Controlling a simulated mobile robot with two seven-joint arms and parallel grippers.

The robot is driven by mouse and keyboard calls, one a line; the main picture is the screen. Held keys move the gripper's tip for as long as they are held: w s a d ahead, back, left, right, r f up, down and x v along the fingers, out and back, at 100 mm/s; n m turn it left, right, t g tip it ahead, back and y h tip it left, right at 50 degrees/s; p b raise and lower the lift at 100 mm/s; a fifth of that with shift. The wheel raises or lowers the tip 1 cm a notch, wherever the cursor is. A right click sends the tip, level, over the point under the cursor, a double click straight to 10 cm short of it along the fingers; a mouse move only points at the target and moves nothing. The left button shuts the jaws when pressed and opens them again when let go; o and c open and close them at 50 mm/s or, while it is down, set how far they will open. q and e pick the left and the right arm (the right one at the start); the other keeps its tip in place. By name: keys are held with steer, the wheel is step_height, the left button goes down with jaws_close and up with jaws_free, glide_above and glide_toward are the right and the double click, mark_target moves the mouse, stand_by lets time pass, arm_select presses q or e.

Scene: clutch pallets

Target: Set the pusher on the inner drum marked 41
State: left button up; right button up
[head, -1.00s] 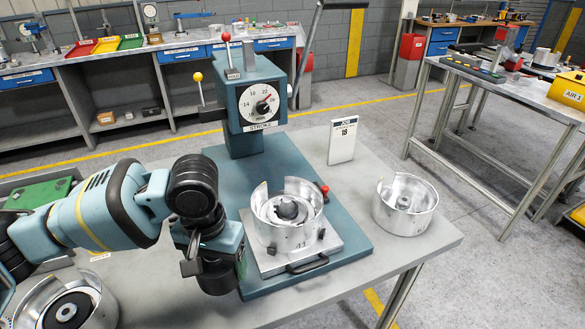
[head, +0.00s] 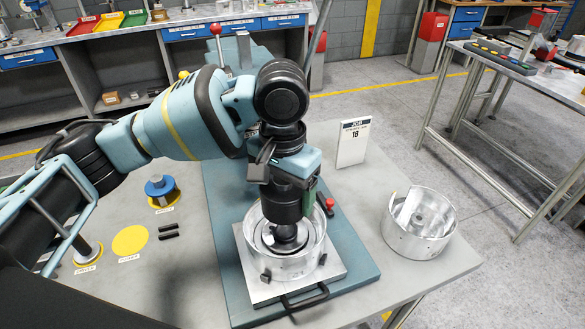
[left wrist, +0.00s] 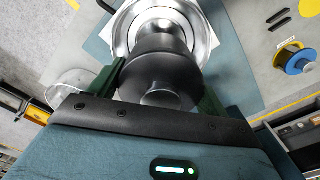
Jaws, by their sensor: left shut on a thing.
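The pusher is a black, stepped round piece (left wrist: 160,72) held between the green fingers of my left gripper (head: 290,185). In the left wrist view it fills the space between the fingers. In the head view the pusher (head: 287,207) is upright, with its narrow lower end inside a silver drum (head: 298,273) on the press plate. The drum also shows as a bright ring in the left wrist view (left wrist: 205,38). I cannot read its mark now. The pusher covers the drum's middle, so I cannot tell whether it touches the inner drum. My right gripper is not in view.
The square plate (head: 255,285) has a black front handle (head: 305,298). Another silver drum (head: 418,232) stands right. A job card (head: 352,145) stands behind. The table between drum and pins is clear.

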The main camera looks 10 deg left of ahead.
mark_target(285, 221)
arm_select(q)
steer(key=shift+w, duration=0.2)
steer(key=shift+s, duration=0.25)
steer(key=shift+f, duration=0.15)
steer(key=shift+w+f, duration=0.1)
steer(key=shift+f, duration=3.15)
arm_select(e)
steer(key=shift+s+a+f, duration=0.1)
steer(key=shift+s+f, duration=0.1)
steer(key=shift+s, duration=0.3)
arm_select(q)
steer(key=shift+f, duration=0.25)
steer(key=o, duration=1.3)
steer(key=shift+f, duration=0.1)
